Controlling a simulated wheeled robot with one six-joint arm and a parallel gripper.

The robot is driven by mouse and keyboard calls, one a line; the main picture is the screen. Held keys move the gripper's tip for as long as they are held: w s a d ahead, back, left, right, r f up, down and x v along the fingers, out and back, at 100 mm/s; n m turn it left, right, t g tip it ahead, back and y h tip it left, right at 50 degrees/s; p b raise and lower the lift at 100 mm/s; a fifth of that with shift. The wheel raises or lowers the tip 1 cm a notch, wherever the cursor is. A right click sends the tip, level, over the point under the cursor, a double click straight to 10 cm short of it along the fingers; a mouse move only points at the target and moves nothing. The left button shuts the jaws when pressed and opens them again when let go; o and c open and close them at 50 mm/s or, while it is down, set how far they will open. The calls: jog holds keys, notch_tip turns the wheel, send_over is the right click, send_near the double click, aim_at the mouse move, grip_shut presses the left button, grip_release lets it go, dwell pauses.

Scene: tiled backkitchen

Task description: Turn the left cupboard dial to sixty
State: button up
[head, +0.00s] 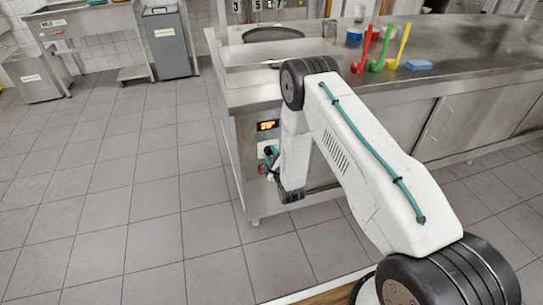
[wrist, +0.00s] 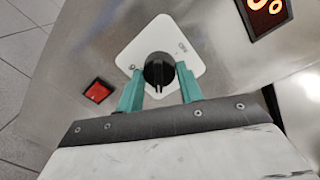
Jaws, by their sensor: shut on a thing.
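The black dial (wrist: 158,66) sits on a white square plate (wrist: 150,38) on the metal cupboard panel, in the middle of the wrist view. My gripper (wrist: 159,72) has its two green fingers on either side of the dial, shut on it. Small marks on the plate are too blurred to read. An orange-lit display (wrist: 265,10) is at the upper right, partly cut off; it also shows in the head view (head: 267,125), too small to read. In the head view my gripper (head: 269,155) is at the counter's end panel, and the dial itself is hidden.
A red square switch (wrist: 98,91) is left of the dial. The steel counter (head: 290,50) holds red, green and yellow ladles (head: 390,50) and a blue sponge (head: 418,65). Grey bins (head: 167,42) stand at the back left. The tiled floor left of the counter is clear.

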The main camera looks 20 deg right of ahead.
jog(key=shift+f+m, duration=0.1)
jog(key=shift+m, duration=0.7)
jog(key=shift+s, duration=0.1)
jog(key=o, duration=1)
jog(key=s, duration=0.7)
jog(key=shift+s+d, duration=0.25)
jog(key=shift+s, duration=0.1)
